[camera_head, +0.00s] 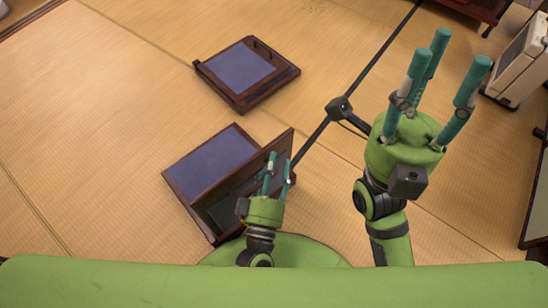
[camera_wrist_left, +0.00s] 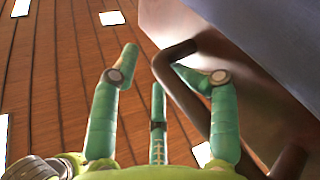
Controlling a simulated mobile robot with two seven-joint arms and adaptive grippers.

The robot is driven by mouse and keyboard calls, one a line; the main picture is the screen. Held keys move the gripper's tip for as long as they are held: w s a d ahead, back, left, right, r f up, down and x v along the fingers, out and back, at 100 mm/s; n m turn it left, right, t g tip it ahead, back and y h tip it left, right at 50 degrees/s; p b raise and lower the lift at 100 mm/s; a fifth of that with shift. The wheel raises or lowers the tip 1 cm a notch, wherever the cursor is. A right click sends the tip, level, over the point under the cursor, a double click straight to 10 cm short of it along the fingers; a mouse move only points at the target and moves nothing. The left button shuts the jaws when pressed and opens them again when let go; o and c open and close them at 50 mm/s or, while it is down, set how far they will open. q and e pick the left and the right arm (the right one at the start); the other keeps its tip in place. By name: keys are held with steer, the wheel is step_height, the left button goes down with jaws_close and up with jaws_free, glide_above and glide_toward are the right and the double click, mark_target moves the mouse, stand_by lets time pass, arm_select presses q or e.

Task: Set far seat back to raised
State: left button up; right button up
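The far seat (camera_head: 239,69) is a low dark-wood frame with a blue cushion; its back appears to lie low along the right side, with no upright panel showing. The near seat (camera_head: 210,162) has a similar blue cushion, and its dark back panel (camera_head: 284,146) stands up at its right. My left gripper (camera_head: 278,175) is in front of that panel, fingers spread. In the left wrist view, a curved brown bar (camera_wrist_left: 178,93) passes close beside or between its fingers (camera_wrist_left: 155,65); contact is unclear. My right gripper (camera_head: 435,70) is open and empty, fingers pointing up, right of both seats.
A white appliance (camera_head: 520,62) stands at the right edge, and dark wooden furniture (camera_head: 470,8) is at the top right. Tatami floor (camera_head: 110,110) lies clear to the left and between the seats.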

arm_select(q)
step_height(320, 180, up, 10)
stand_by(0.4)
steer(key=v, duration=0.8)
steer(key=shift+f, duration=0.2)
stand_by(0.6)
steer(key=shift+s+d, duration=0.15)
steer(key=shift+p, duration=0.4)
steer(key=shift+r, duration=0.1)
